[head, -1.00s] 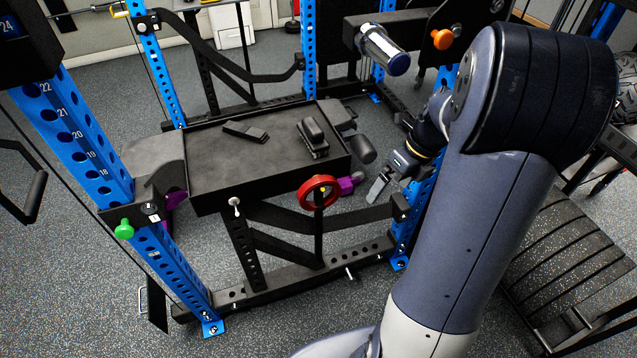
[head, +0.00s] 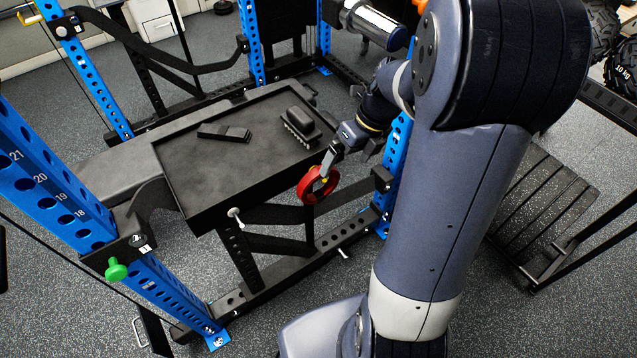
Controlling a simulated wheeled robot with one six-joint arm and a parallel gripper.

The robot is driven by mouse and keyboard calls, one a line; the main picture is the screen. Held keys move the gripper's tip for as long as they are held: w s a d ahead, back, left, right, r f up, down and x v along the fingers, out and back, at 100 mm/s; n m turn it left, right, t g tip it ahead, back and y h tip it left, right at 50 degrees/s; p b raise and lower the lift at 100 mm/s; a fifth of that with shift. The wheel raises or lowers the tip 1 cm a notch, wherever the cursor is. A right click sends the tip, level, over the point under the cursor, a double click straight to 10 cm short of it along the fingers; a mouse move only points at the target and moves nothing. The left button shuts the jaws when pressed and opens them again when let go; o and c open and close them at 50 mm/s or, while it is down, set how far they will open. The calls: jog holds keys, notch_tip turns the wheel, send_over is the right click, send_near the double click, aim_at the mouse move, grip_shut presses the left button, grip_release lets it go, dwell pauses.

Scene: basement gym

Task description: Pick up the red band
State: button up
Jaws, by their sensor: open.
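The red band (head: 304,189) is a ring at the front right corner of the black tray-like bench top (head: 203,216). It appears to hang upright just off the front edge. My gripper (head: 325,169) is at the upper right part of the ring, its fingers pointing down and left. The fingers overlap the band in the picture. I cannot tell whether they touch it or straddle it. The jaws are open. The far finger is mostly hidden.
A dark brush-like block (head: 300,124) and a flat black item (head: 224,132) lie on the bench top. A blue rack post (head: 396,160) stands close right of my gripper. Another blue post with a green knob (head: 116,270) stands at left. A black slatted platform (head: 540,195) is at right.

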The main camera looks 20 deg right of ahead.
jog(key=a, duration=0.4)
jog(key=shift+w, duration=0.25)
jog(key=shift+x, duration=1.2)
jog(key=shift+a+f+b, duration=0.15)
jog(key=shift+f+b, duration=0.1)
jog(key=shift+b, duration=0.05)
jog(key=shift+c, duration=0.6)
jog(key=c, duration=0.6)
